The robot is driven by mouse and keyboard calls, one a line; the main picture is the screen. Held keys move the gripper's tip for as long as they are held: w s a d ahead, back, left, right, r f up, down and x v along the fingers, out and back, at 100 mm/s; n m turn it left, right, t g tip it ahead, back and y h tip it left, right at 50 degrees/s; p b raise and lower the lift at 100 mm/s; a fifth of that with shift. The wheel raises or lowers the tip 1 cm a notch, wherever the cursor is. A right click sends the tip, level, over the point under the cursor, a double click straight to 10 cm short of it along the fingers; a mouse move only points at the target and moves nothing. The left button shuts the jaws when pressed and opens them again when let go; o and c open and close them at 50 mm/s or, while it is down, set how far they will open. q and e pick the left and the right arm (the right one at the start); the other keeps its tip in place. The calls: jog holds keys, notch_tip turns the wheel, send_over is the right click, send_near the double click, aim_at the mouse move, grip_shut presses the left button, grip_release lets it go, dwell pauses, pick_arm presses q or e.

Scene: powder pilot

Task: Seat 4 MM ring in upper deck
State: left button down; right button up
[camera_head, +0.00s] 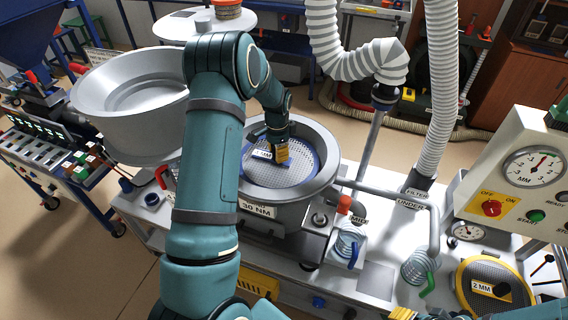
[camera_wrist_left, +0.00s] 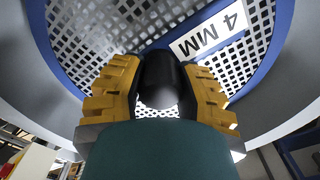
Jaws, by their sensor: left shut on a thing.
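The 4 MM ring (camera_head: 262,176) has a blue rim, a perforated metal mesh and a white label. It lies within the round grey wall of the upper deck (camera_head: 327,155). I cannot tell whether its rim touches the seat all around. My left gripper (camera_head: 282,153) is over the mesh, shut on the ring's dark central knob. In the left wrist view, the yellow fingers (camera_wrist_left: 160,90) flank the dark knob (camera_wrist_left: 160,78), and the 4 MM label (camera_wrist_left: 210,30) reads clearly on the ring. My right gripper (camera_head: 402,313) barely shows at the bottom edge; its fingertips are unclear.
A large grey bowl-shaped part (camera_head: 100,88) stands left of the deck. A yellow-rimmed 2 MM ring (camera_head: 466,285) lies at the lower right, near the gauge panel (camera_head: 480,185). White ribbed hoses (camera_head: 440,110) hang behind. My left arm hides part of the deck's left side.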

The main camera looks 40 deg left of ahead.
pick_arm(q)
jog(key=shift+r+p, duration=2)
jog(key=shift+r, duration=1.3)
jog(key=shift+r+p, duration=0.8)
jog(key=shift+r, duration=0.5)
